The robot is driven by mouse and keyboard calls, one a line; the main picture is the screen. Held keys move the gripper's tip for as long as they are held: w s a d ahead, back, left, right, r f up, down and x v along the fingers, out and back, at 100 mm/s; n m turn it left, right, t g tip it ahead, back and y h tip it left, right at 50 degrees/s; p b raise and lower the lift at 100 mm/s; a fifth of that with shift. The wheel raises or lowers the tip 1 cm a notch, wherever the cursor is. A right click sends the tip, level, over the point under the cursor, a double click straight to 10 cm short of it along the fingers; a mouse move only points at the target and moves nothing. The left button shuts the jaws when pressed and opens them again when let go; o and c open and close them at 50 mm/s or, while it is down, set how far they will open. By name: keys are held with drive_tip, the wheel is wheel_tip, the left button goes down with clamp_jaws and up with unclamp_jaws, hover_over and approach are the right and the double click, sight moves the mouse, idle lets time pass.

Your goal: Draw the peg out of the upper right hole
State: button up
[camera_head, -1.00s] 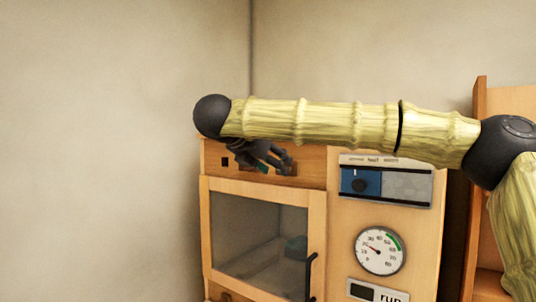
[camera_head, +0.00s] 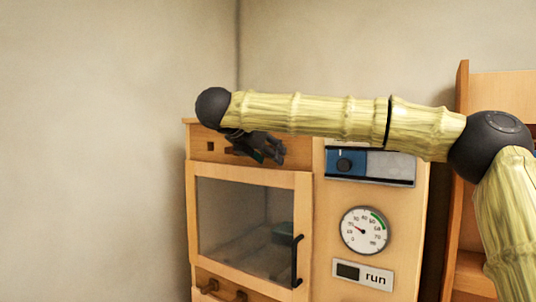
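The wooden cabinet (camera_head: 303,215) has a plain top panel (camera_head: 292,165) above a glass door. A small dark square hole (camera_head: 211,146) shows at the left of that panel. My gripper (camera_head: 275,155) is dark and lies in front of the panel, right of the square hole, below my forearm. Its fingers point right and overlap the panel. The peg and the upper right hole cannot be made out; my gripper and forearm cover that part of the panel. Whether the fingers are open, shut or touching anything cannot be told.
The glass door (camera_head: 235,220) has a black handle (camera_head: 297,261); a teal item (camera_head: 283,233) is inside. To the right are a blue-grey control panel (camera_head: 370,165), a dial (camera_head: 364,230) and a "run" display (camera_head: 362,274). Two brown knobs show below the door. A wooden shelf stands far right.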

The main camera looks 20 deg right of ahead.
drive_tip(key=c, duration=0.9)
drive_tip(key=s+a+b, duration=0.6)
drive_tip(key=a+b, duration=0.1)
drive_tip(key=a, duration=0.1)
drive_tip(key=shift+s+a, duration=0.15)
drive_tip(key=shift+s, duration=0.05)
idle(1.3)
idle(0.4)
